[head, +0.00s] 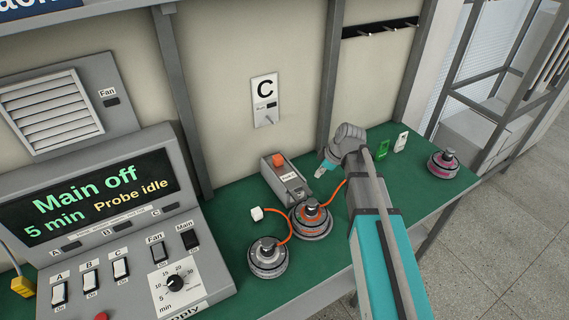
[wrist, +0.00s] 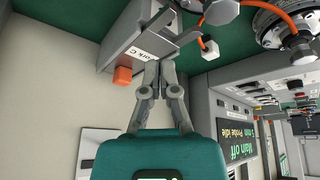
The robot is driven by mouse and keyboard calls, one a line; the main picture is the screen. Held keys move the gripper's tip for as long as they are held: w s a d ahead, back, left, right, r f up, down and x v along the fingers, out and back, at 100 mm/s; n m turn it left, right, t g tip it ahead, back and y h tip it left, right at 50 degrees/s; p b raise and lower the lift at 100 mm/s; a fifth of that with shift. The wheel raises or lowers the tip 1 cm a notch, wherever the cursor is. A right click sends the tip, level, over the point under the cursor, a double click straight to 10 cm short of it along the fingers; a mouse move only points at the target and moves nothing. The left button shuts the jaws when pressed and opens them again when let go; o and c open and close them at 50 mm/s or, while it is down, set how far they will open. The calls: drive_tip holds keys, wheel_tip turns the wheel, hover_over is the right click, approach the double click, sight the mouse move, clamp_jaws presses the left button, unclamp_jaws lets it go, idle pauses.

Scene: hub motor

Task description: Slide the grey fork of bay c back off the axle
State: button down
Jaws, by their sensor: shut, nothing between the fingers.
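The grey fork (wrist: 176,44) of bay C shows in the wrist view as a flat plate with prongs, in front of a grey housing labelled Fork C (wrist: 122,47). The housing (head: 288,181) with an orange knob (head: 278,160) stands on the bench in the head view. The orange-ringed hub motor (head: 311,222) sits in front of it, its axle pointing up. I cannot tell how far the prongs are around the axle. My gripper (wrist: 160,66) is shut and empty, close to the fork and beside the orange knob (wrist: 123,76); it also shows in the head view (head: 319,173).
A grey hub motor (head: 268,258) stands left of the orange one, with a white plug (head: 257,213) on an orange cable nearby. The supply console (head: 110,240) fills the left.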

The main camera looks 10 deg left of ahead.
sight(278, 166)
drive_tip(key=w+a+r+n+y, duration=0.1)
drive_tip(key=w+a+n, duration=0.3)
drive_tip(key=n, duration=0.4)
drive_tip(key=shift+w+a+r+t+y, duration=0.35)
drive_tip(key=shift+w+y, duration=0.25)
drive_tip(key=shift+y, duration=0.2)
drive_tip(key=shift+b+x, duration=1.35)
drive_tip(key=b+x, duration=0.6)
drive_tip(key=x, duration=0.1)
drive_tip(key=shift+f, duration=0.35)
drive_tip(key=shift+w+a+r, duration=0.25)
drive_tip(key=shift+w+a, duration=0.5)
drive_tip(key=shift+w, duration=0.3)
drive_tip(key=shift+w+a, duration=0.4)
drive_tip(key=shift+w, duration=0.1)
drive_tip(key=shift+w, duration=0.1)
